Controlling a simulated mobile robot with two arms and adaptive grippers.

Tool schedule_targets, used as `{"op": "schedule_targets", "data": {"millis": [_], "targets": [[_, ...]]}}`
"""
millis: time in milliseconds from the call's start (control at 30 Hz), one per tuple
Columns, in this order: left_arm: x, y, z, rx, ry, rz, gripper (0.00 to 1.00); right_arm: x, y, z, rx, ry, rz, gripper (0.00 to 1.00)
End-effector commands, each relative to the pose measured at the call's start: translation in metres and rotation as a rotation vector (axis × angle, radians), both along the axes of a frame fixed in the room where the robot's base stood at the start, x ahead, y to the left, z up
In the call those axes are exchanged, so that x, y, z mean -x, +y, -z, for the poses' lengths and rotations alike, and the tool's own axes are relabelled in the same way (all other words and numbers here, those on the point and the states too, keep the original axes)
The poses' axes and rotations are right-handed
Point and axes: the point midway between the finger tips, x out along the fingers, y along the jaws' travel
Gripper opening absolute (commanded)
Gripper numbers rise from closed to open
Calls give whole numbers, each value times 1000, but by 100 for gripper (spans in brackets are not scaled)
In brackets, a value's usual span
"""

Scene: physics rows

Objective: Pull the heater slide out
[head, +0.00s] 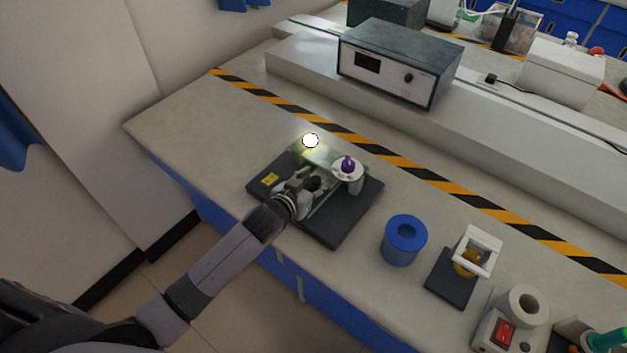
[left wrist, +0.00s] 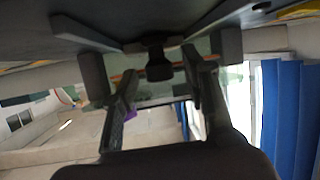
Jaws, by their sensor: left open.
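The heater device stands on a dark base plate (head: 333,232) in the head view, with a greenish clear body (head: 318,153) and a white disc with a purple knob (head: 348,164). My left gripper (head: 303,184) is at the near side of the device, over the plate. In the left wrist view my left gripper (left wrist: 158,78) is open. A small black handle (left wrist: 158,64), apparently the slide's, shows between its fingers, with gaps at both sides. Whether the fingers reach past the handle is hard to tell. My arm hides part of the device in the head view. My right gripper is not in view.
A blue cylinder (head: 404,241), a small stand with a white frame (head: 478,250) and a device with a red switch (head: 505,331) stand to the right. A grey instrument box (head: 398,65) sits on the raised shelf behind. The bench left of the plate is clear.

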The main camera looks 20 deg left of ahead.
Motion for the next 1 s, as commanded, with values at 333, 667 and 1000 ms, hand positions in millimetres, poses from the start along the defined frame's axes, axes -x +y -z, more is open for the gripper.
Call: {"op": "schedule_targets", "data": {"millis": [333,667,1000], "targets": [[0,0,0,0,0,0,26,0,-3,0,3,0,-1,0],[0,0,0,0,0,0,4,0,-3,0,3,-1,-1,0],[0,0,0,1,0,1,0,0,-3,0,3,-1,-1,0]]}}
